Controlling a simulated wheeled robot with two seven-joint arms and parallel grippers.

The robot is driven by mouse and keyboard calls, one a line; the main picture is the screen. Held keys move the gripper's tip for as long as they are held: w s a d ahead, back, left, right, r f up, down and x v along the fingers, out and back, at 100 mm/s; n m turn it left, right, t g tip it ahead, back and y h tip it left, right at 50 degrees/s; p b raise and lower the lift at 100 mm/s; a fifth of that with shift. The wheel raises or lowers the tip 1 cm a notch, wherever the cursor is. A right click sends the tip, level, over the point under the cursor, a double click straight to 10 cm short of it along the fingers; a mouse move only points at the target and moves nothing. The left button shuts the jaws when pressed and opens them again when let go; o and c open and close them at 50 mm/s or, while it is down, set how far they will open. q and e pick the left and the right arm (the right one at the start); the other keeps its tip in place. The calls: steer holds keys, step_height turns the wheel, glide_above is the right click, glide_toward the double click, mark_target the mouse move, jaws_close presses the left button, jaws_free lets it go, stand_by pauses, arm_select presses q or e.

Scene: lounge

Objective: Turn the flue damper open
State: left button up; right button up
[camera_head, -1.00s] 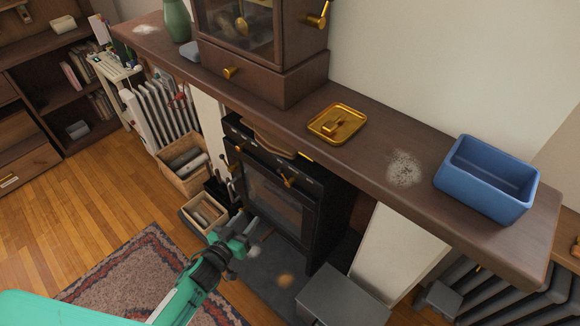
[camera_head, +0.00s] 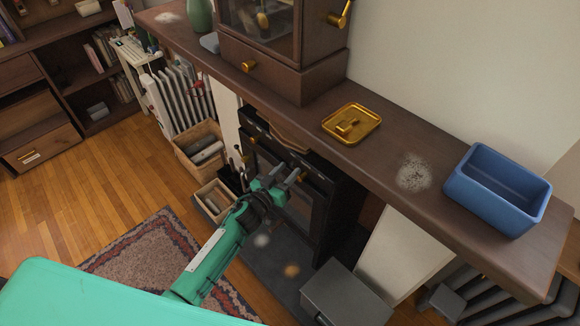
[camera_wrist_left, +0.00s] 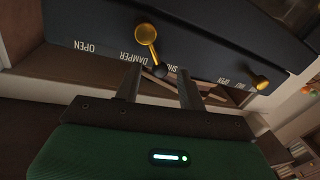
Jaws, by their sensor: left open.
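The black stove (camera_head: 325,192) stands under the mantel shelf. In the left wrist view its dark panel (camera_wrist_left: 215,45) carries the words OPEN, DAMPER and a partly hidden SHUT. The damper handle (camera_wrist_left: 148,37) is a brass knob with a thin lever ending in a dark tip. The lever points down in the picture, between DAMPER and SHUT. My left gripper (camera_head: 287,178) is at the stove's upper front. It is open, and its two fingers (camera_wrist_left: 160,88) lie either side of the lever's dark tip; contact cannot be told. My right gripper is not in view.
A second brass knob (camera_wrist_left: 258,82) sits right of the damper on the panel. The mantel shelf (camera_head: 385,165) overhangs the stove, with a brass tray (camera_head: 368,124) and blue bin (camera_head: 497,190). A grey metal box (camera_head: 345,295) stands in front; baskets (camera_head: 200,150) are left.

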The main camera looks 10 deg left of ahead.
arm_select(q)
steer(key=shift+x, duration=1.05)
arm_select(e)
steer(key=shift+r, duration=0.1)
arm_select(q)
jaws_close()
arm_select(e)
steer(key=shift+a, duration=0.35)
